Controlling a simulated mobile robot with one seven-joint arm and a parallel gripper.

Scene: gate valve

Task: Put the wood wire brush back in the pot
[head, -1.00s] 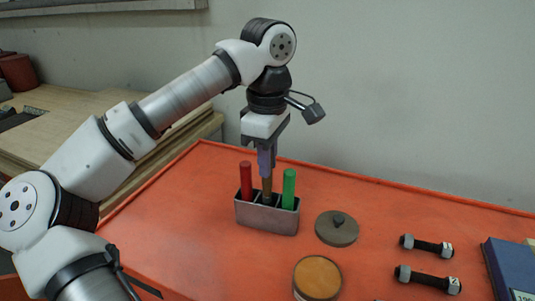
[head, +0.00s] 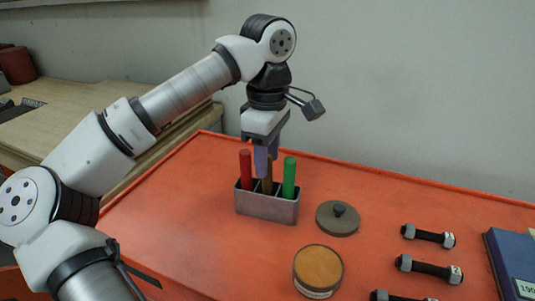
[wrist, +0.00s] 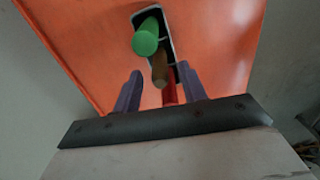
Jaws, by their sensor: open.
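The pot is a grey metal holder (head: 267,207) with compartments, standing on the orange table. The wood wire brush shows as a brown handle (head: 267,182) upright in the middle compartment, between a red handle (head: 245,170) and a green handle (head: 289,178). My gripper (head: 266,165) is open just above the holder, its purple fingers around the top of the brown handle. In the wrist view, the brown handle (wrist: 160,70) stands between and beyond the open fingers (wrist: 160,92). The brush's lower end is hidden inside the holder.
A grey knobbed lid (head: 338,219) and a round tin with a tan top (head: 318,268) lie right of the holder. Several bolts (head: 428,236) and a blue book (head: 510,265) are farther right. The table left of the holder is clear.

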